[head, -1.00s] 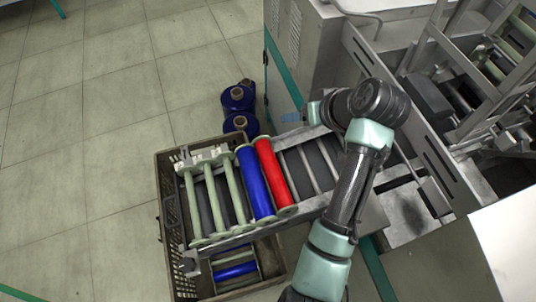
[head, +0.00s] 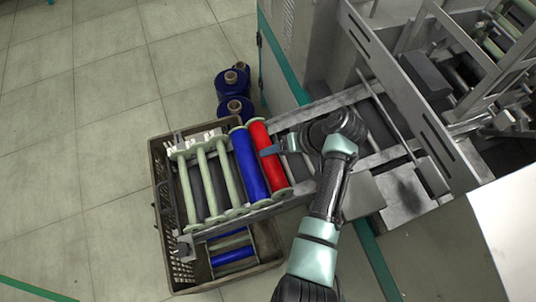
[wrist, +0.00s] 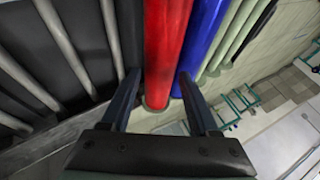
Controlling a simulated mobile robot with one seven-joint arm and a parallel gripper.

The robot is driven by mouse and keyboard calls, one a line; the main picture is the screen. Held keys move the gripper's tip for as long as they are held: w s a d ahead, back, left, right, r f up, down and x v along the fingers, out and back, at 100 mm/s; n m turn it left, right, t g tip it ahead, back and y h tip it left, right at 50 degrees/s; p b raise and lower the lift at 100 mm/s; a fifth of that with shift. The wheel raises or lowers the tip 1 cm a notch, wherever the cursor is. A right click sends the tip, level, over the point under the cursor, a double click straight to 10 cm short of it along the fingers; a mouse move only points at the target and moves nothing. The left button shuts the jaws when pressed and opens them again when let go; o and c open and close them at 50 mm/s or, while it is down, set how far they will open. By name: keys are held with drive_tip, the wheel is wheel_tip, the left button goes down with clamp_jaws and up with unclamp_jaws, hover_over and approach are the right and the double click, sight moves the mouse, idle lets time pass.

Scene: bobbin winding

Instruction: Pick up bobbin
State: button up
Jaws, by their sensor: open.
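A red-wound bobbin (head: 275,172) lies at the right end of a row of bobbins on the sloping metal rack (head: 290,207). A blue-wound bobbin (head: 249,165) lies right beside it, with several bare pale green bobbins (head: 204,180) further left. My gripper (head: 270,150) is over the red bobbin's upper half. In the wrist view my open gripper (wrist: 159,82) has the red bobbin (wrist: 164,50) between its fingers. The right finger is near the blue bobbin (wrist: 200,40). Contact with either bobbin cannot be told.
A dark crate (head: 163,215) stands under the rack's lower end, with a blue bobbin (head: 233,256) inside. Blue rolls (head: 232,82) stand on the floor behind. The rack's rollers right of the red bobbin are bare. The winding machine (head: 410,80) stands at the right.

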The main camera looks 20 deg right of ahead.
drive_tip(key=x, duration=0.3)
drive_tip(key=shift+s+a+f, duration=0.1)
drive_tip(key=shift+s, duration=0.05)
clamp_jaws()
